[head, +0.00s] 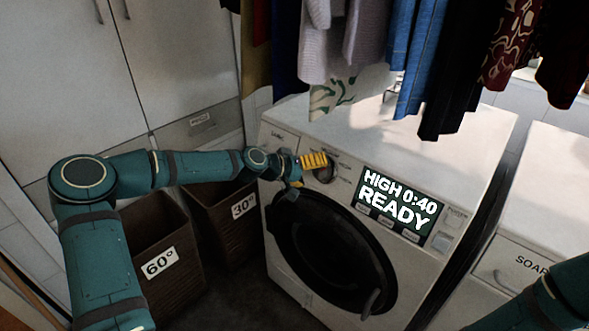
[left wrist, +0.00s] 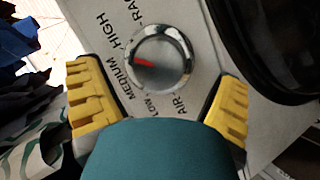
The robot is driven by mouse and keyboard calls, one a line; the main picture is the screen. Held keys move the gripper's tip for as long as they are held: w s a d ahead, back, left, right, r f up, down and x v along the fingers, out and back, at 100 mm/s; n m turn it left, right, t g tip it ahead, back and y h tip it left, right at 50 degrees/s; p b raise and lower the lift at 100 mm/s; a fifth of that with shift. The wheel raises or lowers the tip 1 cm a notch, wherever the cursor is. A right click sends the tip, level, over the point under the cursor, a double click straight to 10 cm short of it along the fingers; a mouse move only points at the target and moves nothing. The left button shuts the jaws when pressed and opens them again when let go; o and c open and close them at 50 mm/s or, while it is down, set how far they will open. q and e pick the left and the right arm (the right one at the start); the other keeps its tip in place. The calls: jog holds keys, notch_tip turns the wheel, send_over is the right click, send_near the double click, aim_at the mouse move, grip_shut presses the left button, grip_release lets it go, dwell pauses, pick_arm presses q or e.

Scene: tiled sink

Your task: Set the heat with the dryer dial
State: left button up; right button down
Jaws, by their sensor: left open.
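The dryer dial (head: 325,174) is a round metal knob on the upper left of the white dryer's front panel. In the left wrist view, the dial (left wrist: 165,50) has a red mark pointing left, around where the HIGH and MEDIUM labels meet. LOW and AIR are printed below it. The dryer display (head: 400,204) reads "HIGH 0:40 READY". My left gripper (head: 313,162) is at the dial, partly covering it. In the left wrist view, its yellow fingers (left wrist: 160,104) are spread apart on either side, with nothing visibly held. My right gripper is out of view.
The dark round dryer door (head: 330,250) is just below the dial. Clothes (head: 400,55) hang above the dryer top. Baskets marked 60° (head: 160,262) and 30° (head: 243,207) stand left of the dryer. A second white appliance with a SOAP drawer (head: 520,262) is at right.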

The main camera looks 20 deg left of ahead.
pick_arm(q)
jog(key=v, duration=0.9)
jog(key=shift+f, duration=0.1)
jog(key=s+d+f+m+g, duration=0.15)
jog(key=s+d+f, duration=0.25)
jog(key=d+f, duration=0.4)
jog(key=s+d+f+g, duration=0.3)
jog(key=s+d+f, duration=0.2)
jog(key=d+f, duration=0.35)
jog(key=s+f+g+y, duration=0.1)
jog(key=s+f+y, duration=0.1)
jog(key=s+f, duration=0.3)
jog(key=s+f+m+g+y, duration=0.1)
jog(key=s+f, duration=0.4)
jog(key=s, duration=0.6)
jog(key=shift+s+d+f+g+y, duration=0.15)
jog(key=shift+d+f+g+y, duration=0.2)
jog(key=shift+g+y, duration=0.4)
